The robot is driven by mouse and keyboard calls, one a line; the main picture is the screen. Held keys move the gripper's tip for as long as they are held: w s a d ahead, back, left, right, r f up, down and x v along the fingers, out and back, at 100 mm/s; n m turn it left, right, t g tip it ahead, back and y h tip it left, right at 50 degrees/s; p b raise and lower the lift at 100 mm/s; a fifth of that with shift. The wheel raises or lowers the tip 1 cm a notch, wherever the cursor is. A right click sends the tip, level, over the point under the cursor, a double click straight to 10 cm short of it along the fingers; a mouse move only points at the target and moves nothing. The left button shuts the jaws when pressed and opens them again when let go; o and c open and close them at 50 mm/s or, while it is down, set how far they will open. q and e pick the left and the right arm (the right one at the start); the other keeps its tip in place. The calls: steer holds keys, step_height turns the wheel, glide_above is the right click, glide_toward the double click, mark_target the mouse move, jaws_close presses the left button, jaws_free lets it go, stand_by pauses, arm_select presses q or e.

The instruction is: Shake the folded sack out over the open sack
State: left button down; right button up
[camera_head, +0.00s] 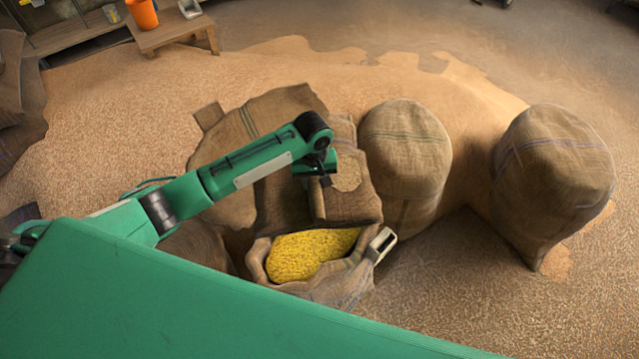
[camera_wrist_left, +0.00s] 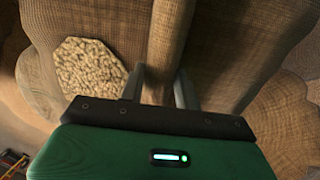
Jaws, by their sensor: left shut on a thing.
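The open sack (camera_head: 345,283) stands near the front middle with its mouth up, and yellow grain (camera_head: 305,256) shows inside. The brown folded sack (camera_head: 350,206) hangs just behind and above that mouth, partly under my left gripper (camera_head: 326,180). In the left wrist view, a fold of the folded sack (camera_wrist_left: 161,45) lies between the two fingers of my left gripper (camera_wrist_left: 160,88), which is shut on it. A pale, grainy patch (camera_wrist_left: 88,72) shows beside the fold. My right gripper is in neither view.
Two full, upright sacks stand to the right, one close by (camera_head: 405,150) and one farther off (camera_head: 555,175). A pale, box-like piece (camera_head: 382,243) sits at the open sack's right rim. Loose grain covers much of the floor. An orange bucket (camera_head: 143,14) stands on a wooden bench (camera_head: 172,31) at back left.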

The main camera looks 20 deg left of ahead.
mark_target(317, 187)
arm_select(q)
steer(key=shift+n, duration=0.5)
steer(key=f, duration=0.2)
steer(key=w+f, duration=0.1)
steer(key=f, duration=0.1)
steer(key=shift+d+p, duration=0.3)
steer(key=shift+f, duration=0.35)
step_height(317, 187, down, 6)
steer(key=b, duration=0.6)
steer(key=shift+r+b, duration=0.35)
steer(key=shift+r, duration=2.2)
step_height(317, 187, down, 5)
step_height(317, 187, up, 5)
steer(key=shift+w+r, duration=0.1)
steer(key=shift+w, duration=0.05)
step_height(317, 187, down, 5)
steer(key=shift+f, duration=0.15)
